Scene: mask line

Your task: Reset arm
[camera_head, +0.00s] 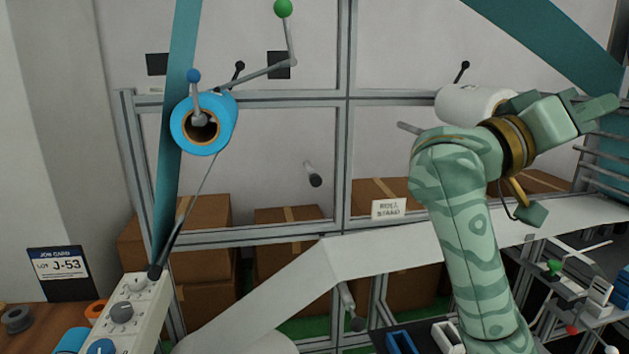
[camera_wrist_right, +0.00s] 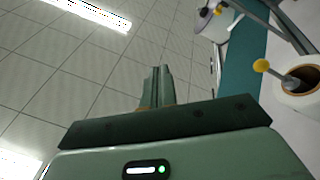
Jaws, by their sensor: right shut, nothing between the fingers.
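My right gripper (camera_head: 603,105) is raised at the upper right of the head view, at the end of my green striped arm, and points to the right. In the right wrist view its two fingers (camera_wrist_right: 159,78) are together with nothing between them. Behind them there is only a tiled ceiling. A white roll (camera_head: 468,104) on the frame is partly hidden behind my right wrist. My left gripper is in neither view.
A blue roll (camera_head: 222,118) hangs on the metal frame (camera_head: 347,190) at the left, with a teal web (camera_head: 178,130) beside it. A white web (camera_head: 390,252) crosses below. A control panel (camera_head: 128,310) is at the lower left. Cardboard boxes (camera_head: 290,215) are behind the frame.

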